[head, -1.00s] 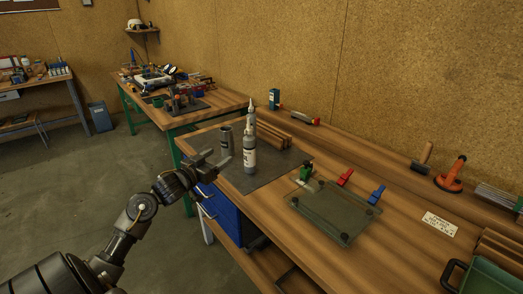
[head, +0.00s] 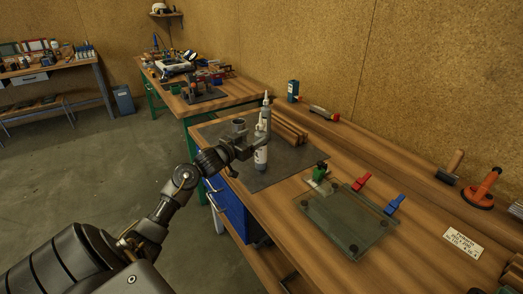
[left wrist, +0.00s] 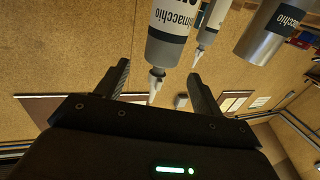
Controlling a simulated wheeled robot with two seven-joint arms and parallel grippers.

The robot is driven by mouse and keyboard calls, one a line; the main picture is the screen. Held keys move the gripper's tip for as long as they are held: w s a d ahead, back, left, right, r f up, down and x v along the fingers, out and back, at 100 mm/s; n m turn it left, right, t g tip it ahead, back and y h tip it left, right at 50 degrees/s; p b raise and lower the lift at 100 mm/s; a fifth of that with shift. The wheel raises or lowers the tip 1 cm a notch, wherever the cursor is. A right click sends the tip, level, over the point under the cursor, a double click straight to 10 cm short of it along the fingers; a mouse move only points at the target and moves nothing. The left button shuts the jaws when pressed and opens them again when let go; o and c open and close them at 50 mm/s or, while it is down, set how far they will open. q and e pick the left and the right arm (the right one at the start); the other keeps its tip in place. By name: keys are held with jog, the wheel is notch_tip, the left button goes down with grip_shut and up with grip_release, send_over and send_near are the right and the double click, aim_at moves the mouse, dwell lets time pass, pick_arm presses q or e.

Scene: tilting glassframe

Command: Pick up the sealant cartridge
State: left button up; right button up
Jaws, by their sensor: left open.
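Two grey cartridges with white labels and pale nozzles stand upright on the dark mat (head: 285,166). The nearer cartridge (head: 261,158) is partly covered by my left gripper (head: 252,147) in the head view; the farther one (head: 265,120) stands just behind. My left gripper is open and level at the nearer cartridge's upper part. In the left wrist view the nearer cartridge (left wrist: 178,35) appears upside down, its nozzle in the gap between the fingers (left wrist: 158,88). The farther cartridge (left wrist: 212,22) shows beside it. I cannot tell whether either finger touches. My right gripper is out of view.
A grey metal can (head: 238,128) stands close beside my left gripper, also visible in the left wrist view (left wrist: 272,32). Wooden strips (head: 290,130) lie behind the cartridges. A glass panel (head: 345,222) with red and blue clamps lies to the right.

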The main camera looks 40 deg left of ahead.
aim_at(256, 134)
pick_arm(q)
jog(key=shift+r, duration=0.1)
jog(key=w+p, duration=0.1)
jog(key=w, duration=0.4)
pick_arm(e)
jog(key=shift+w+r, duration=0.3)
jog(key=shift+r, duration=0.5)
pick_arm(q)
jog(key=shift+c, duration=0.5)
grip_shut()
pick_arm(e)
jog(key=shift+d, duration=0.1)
